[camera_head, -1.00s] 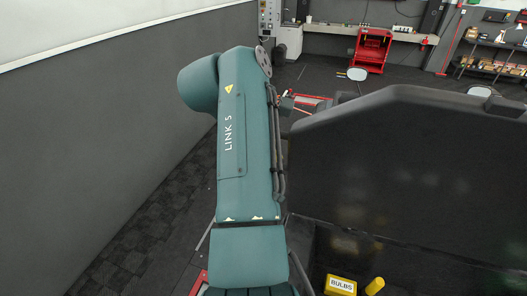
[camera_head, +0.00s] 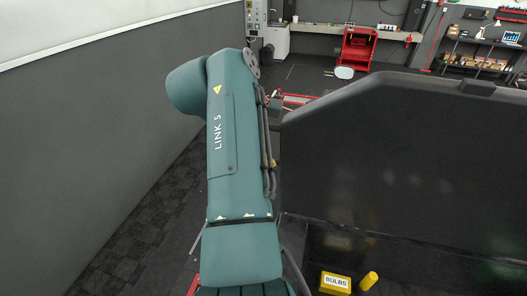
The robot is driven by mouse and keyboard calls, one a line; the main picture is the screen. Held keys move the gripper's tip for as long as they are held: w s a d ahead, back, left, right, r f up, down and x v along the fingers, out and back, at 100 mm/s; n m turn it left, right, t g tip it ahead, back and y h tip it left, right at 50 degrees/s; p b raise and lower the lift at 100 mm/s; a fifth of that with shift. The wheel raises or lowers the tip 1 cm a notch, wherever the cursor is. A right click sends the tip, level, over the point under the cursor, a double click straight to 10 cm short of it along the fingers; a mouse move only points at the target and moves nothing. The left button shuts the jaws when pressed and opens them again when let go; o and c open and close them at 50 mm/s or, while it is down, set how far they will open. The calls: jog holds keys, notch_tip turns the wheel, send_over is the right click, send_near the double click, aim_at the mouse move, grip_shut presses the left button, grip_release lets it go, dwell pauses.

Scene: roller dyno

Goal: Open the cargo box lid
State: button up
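The cargo box lid (camera_head: 400,155) is a large black panel at the right of the head view. It stands steeply raised, with its broad inner face toward me. The dark open box (camera_head: 310,245) lies below it, and the lower part runs out of the frame. My teal arm, marked LINK 5, stands upright just left of the lid. My gripper is not visible; the end of the arm is hidden or outside the picture, so contact with the lid cannot be seen.
A yellow BULBS box (camera_head: 335,283) and a yellow cylinder (camera_head: 369,281) sit in the box. A grey wall (camera_head: 80,130) is at the left with a floor strip beside my arm. A red cart (camera_head: 358,48), workbench (camera_head: 345,29) and shelves (camera_head: 480,55) stand at the back.

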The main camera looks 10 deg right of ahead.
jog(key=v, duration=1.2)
